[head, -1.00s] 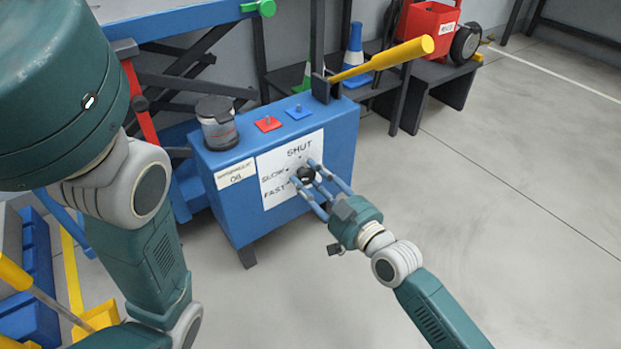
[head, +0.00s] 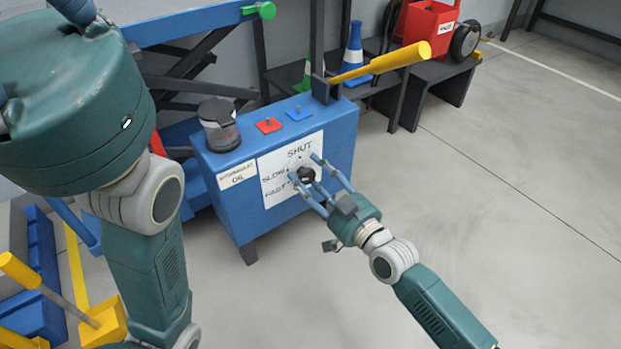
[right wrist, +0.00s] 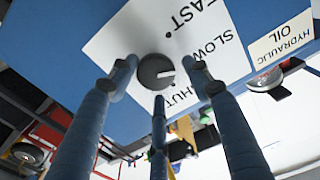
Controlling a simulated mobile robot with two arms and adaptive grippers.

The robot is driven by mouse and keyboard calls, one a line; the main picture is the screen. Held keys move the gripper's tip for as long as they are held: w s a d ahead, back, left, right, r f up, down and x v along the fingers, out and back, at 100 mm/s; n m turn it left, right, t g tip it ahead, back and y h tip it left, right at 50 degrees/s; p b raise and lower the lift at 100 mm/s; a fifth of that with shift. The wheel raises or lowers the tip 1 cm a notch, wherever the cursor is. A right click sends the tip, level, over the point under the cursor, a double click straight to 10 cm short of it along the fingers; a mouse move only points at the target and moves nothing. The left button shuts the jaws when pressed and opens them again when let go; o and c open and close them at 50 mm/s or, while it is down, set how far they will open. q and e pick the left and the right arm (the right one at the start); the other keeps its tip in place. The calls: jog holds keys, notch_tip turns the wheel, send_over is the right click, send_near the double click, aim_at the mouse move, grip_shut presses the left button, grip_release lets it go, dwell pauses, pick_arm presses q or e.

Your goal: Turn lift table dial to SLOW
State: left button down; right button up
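The dial (head: 306,175) is a round black knob on a white label panel (head: 284,191) on the front of the blue lift table box (head: 230,215). The panel is lettered SHUT, SLOW and FAST. In the right wrist view the dial (right wrist: 155,72) has a white pointer line, which points right, roughly between SLOW and SHUT; the exact mark is hard to tell. My right gripper (head: 304,167) is open, its blue fingers spread around the dial. In the right wrist view its fingertips (right wrist: 160,66) stand on either side of the knob, seemingly apart from it. My left gripper is out of view.
A dark-lidded jar (head: 219,125), a red piece (head: 268,125) and a blue piece (head: 299,113) are on the box top. A yellow-handled lever (head: 380,64) sticks out above. A blue cone (head: 354,55) stands behind. The floor at right is clear.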

jog(key=shift+f, duration=0.15)
jog(key=shift+s+d+f, duration=0.15)
jog(key=shift+s+d, duration=0.15)
jog(key=shift+s, duration=0.2)
jog(key=v, duration=1.1)
jog(key=shift+r, duration=0.25)
